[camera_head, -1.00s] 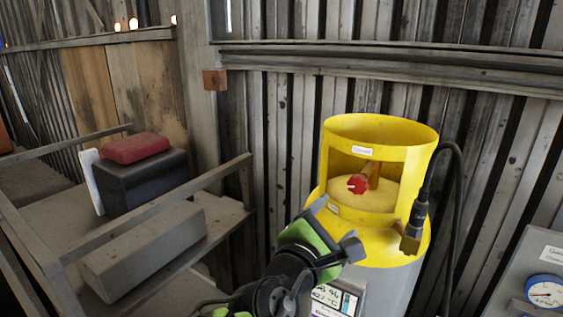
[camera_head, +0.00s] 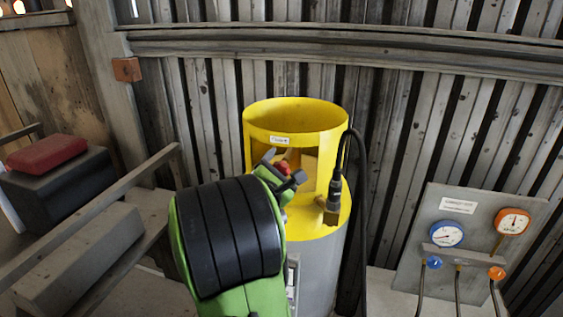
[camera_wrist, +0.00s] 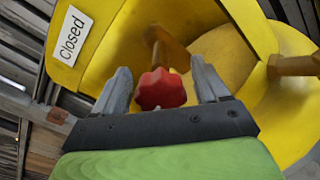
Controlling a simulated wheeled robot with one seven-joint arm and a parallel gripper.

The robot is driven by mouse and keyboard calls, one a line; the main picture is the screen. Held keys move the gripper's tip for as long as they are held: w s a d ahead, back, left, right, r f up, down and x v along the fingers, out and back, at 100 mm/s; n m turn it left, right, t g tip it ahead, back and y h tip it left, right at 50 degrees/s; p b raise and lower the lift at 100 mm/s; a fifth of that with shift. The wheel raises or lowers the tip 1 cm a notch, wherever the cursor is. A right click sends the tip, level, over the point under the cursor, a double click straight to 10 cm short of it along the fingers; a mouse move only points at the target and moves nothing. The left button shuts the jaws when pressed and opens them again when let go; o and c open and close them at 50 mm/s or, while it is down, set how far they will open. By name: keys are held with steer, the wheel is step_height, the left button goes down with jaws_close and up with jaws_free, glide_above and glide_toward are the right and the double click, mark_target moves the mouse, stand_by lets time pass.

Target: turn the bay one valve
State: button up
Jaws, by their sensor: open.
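The valve has a red lobed knob (camera_wrist: 160,90) on a brass-coloured stem, inside the cut-out of a yellow collar (camera_wrist: 195,15) on a cylinder. In the head view the red knob (camera_head: 283,167) is partly hidden by my gripper (camera_head: 283,176), at the opening of the yellow collar (camera_head: 320,118). In the wrist view my gripper (camera_wrist: 164,88) is open, with one grey finger on each side of the knob. Gaps show between the fingers and the knob. A white label (camera_wrist: 72,35) on the collar reads "Closed".
A black hose with a connector (camera_head: 334,192) hangs at the collar's right side. A gauge panel (camera_head: 450,220) stands at right. A railing (camera_head: 120,205) and a dark box with a red case (camera_head: 47,154) are at left. A ribbed wall (camera_head: 420,120) stands behind.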

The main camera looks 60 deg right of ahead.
steer(key=shift+a, duration=0.1)
steer(key=c, duration=1.1)
steer(key=shift+o, duration=0.2)
steer(key=shift+f, duration=0.1)
steer(key=shift+m+b, duration=0.35)
steer(key=shift+m, duration=0.05)
steer(key=m+b, duration=0.3)
steer(key=m, duration=0.1)
steer(key=shift+f+m, duration=0.15)
steer(key=shift+m, duration=0.15)
steer(key=m+b, duration=1)
steer(key=shift+m, duration=0.4)
steer(key=shift+m+b, duration=2.35)
steer(key=shift+m, duration=0.25)
